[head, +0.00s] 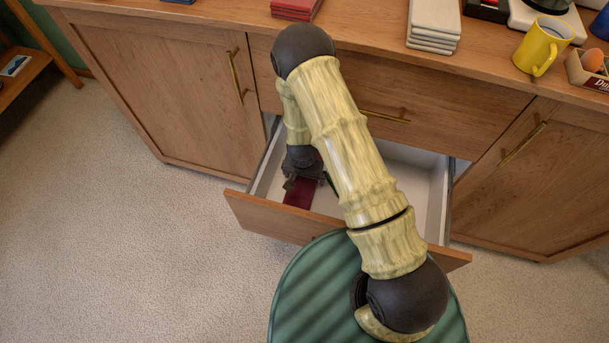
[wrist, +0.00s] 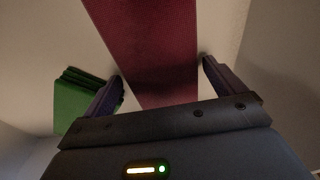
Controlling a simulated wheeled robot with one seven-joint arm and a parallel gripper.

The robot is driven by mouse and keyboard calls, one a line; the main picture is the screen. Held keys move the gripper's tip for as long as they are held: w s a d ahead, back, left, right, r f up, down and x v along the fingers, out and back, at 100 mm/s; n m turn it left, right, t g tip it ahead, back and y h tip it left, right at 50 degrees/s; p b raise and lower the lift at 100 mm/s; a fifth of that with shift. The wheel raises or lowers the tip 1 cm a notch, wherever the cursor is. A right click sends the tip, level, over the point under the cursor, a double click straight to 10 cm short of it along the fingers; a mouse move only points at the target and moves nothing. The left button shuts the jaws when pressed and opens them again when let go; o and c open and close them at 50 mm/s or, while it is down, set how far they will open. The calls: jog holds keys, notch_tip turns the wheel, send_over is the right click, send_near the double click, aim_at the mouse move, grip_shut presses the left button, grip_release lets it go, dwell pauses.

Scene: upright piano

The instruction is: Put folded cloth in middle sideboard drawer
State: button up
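The open drawer (head: 250,211) sits below a closed drawer in the middle of the sideboard. My gripper (head: 303,180) reaches down into its left part. In the wrist view my gripper (wrist: 163,72) is open, its two fingers apart. A flat dark red strip (wrist: 158,45) runs between and beyond the fingertips; it also shows in the head view (head: 299,193), in the drawer. A green folded stack (wrist: 80,100), which looks like cloth, lies in the drawer beside the left finger, apart from the grip. In the head view my arm mostly hides it.
On the sideboard top (head: 365,38) stand a red stack (head: 295,8), a pale stack (head: 434,25), a yellow mug (head: 543,46) and a small box (head: 590,70). Closed doors flank the drawers. A green round surface (head: 310,290) is in front. Carpet at the left is clear.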

aim_at(303, 182)
jog(key=r+p, duration=0.1)
jog(key=r, duration=0.3)
jog(key=s+r+p, duration=0.1)
jog(key=r, duration=0.3)
jog(key=r+p, duration=0.2)
jog(key=r, duration=0.2)
jog(key=shift+s+a+r, duration=0.15)
jog(key=shift+s+a, duration=0.05)
